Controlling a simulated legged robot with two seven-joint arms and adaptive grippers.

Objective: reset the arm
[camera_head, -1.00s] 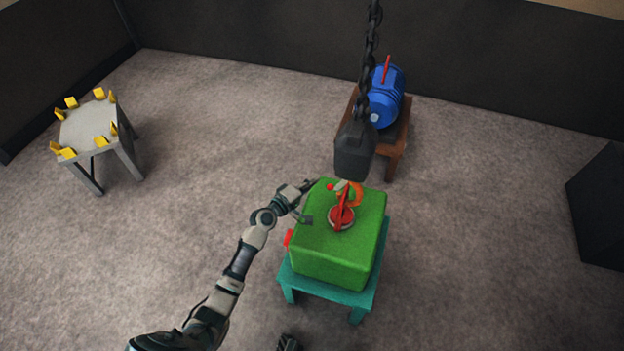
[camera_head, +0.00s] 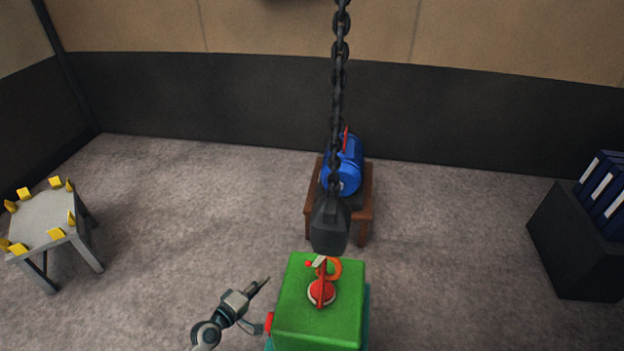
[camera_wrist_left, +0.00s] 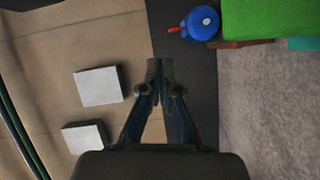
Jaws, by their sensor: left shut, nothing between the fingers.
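My left gripper (camera_head: 262,306) is in the lower middle of the head view, just left of the green block and apart from its top. In the left wrist view its fingers (camera_wrist_left: 160,66) meet at the tips with nothing between them. The green block (camera_head: 296,320) sits on a teal stand (camera_head: 367,300) and has a red fitting (camera_head: 321,292) on top. An orange hook (camera_head: 334,268) at that fitting hangs below a black hoist block (camera_head: 329,226) on a chain (camera_head: 339,80). The right gripper does not show.
A blue motor-like casting (camera_head: 344,168) rests on a brown table (camera_head: 366,205) behind. A grey table (camera_head: 45,218) with several yellow blocks stands at left. A black cabinet (camera_head: 572,240) with blue binders (camera_head: 603,190) stands at right. Floor between them is clear.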

